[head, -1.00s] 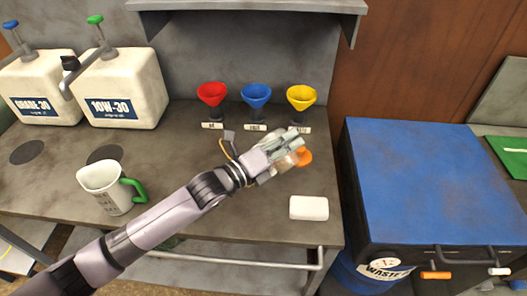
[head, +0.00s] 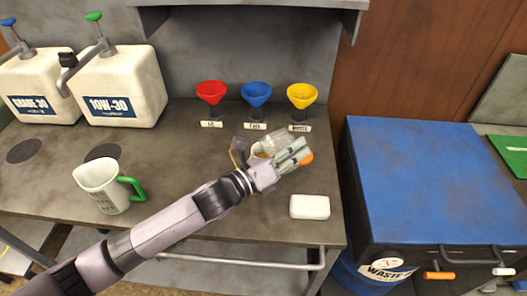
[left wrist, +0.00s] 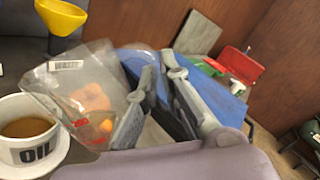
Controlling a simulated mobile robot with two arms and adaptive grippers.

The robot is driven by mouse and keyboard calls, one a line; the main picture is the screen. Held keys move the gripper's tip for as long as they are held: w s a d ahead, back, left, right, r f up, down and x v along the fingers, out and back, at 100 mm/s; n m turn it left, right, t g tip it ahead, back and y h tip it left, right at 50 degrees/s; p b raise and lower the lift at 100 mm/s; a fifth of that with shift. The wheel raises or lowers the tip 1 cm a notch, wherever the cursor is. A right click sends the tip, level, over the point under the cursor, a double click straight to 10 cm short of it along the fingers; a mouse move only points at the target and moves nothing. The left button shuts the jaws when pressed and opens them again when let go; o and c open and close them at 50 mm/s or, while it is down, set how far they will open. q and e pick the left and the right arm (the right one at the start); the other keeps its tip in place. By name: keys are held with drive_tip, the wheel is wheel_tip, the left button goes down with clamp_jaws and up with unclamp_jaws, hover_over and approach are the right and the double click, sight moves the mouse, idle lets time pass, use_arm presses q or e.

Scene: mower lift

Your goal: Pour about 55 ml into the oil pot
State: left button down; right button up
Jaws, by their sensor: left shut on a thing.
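The oil pot (left wrist: 28,140) is a white cup lettered OIL with brown liquid inside, on a white saucer (left wrist: 70,150) at the left of the left wrist view. My left gripper (head: 300,155) is shut on a clear see-through vessel (left wrist: 75,80) with a small white label and red marks. The vessel is tilted, its wide end beside and above the pot's right side. Orange shows through it; I cannot tell whether that is contents. In the head view the gripper and vessel largely hide the pot. A white jug (head: 100,188) with a green handle stands on the bench. My right gripper is not in view.
Red (head: 211,92), blue (head: 256,94) and yellow (head: 302,95) funnels stand behind the gripper. A white block (head: 310,207) lies in front. Two white oil cans, one marked 10W-30 (head: 120,85), stand back left. A blue-topped cabinet (head: 430,170) is at right.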

use_arm(q)
drive_tip(key=s+d+f+m, duration=0.1)
drive_tip(key=m, duration=0.1)
drive_tip(key=s+d+f+m, duration=0.1)
drive_tip(key=s+d+f+m+b, duration=0.1)
drive_tip(key=f+m, duration=0.1)
drive_tip(key=shift+s+d+m+g, duration=0.1)
drive_tip(key=shift+s+m+g, duration=0.2)
drive_tip(key=shift+s+d+f+m, duration=0.1)
drive_tip(key=shift+s+d+m, duration=0.3)
drive_tip(key=shift+m, duration=0.5)
drive_tip(key=shift+s+d+f+m+p, duration=0.2)
drive_tip(key=shift+s+m+p, duration=0.2)
drive_tip(key=shift+m, duration=0.4)
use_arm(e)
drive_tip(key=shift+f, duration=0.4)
use_arm(q)
drive_tip(key=shift+w, duration=0.1)
